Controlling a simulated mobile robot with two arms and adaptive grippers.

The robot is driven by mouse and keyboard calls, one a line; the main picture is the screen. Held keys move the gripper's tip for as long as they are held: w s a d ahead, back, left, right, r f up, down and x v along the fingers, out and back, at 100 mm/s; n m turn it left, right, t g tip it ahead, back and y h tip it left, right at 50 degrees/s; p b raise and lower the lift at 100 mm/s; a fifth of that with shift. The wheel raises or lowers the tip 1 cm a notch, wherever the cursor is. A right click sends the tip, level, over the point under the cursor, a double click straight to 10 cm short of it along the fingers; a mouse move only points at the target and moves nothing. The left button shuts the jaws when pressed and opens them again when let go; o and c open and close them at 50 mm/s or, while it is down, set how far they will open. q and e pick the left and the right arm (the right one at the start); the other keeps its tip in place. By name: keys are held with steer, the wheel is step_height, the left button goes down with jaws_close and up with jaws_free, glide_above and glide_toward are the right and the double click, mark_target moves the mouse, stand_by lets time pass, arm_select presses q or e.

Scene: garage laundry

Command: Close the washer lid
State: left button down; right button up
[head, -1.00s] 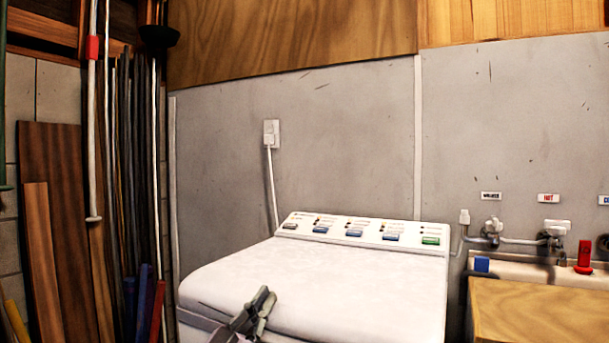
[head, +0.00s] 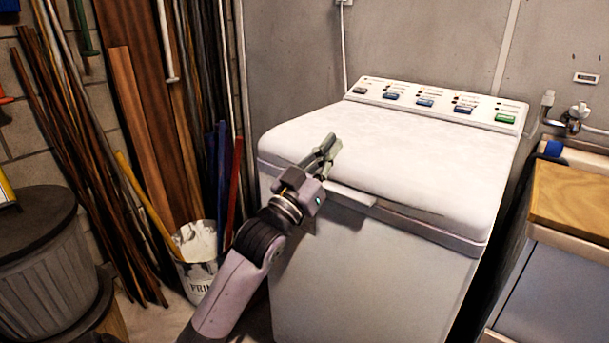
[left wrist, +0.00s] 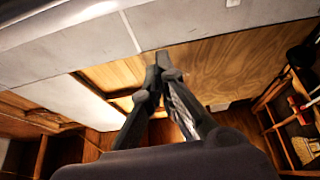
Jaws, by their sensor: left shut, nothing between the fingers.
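The white washer (head: 370,265) stands against the grey wall. Its lid (head: 400,165) lies flat across the top, down on the body, in front of the control panel (head: 430,103). My left gripper (head: 328,147) is at the lid's front left part, with its fingers together and nothing between them. In the head view the fingertips overlap the lid's surface; I cannot tell if they touch it. In the left wrist view the shut fingers (left wrist: 163,66) point toward walls and wood panelling, and no washer is recognisable there. My right gripper is not seen.
A wooden-topped cabinet (head: 570,196) stands to the right of the washer, with taps (head: 575,115) behind it. A paint bucket (head: 197,250), leaning boards and poles, and a grey bin (head: 45,250) are on the left.

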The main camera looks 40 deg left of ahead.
arm_select(q)
steer(key=f+v, duration=0.1)
steer(key=v, duration=0.7)
steer(key=shift+w, duration=0.25)
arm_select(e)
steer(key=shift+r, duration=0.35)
arm_select(q)
steer(key=shift+a+f, duration=0.1)
steer(key=shift+f, duration=0.05)
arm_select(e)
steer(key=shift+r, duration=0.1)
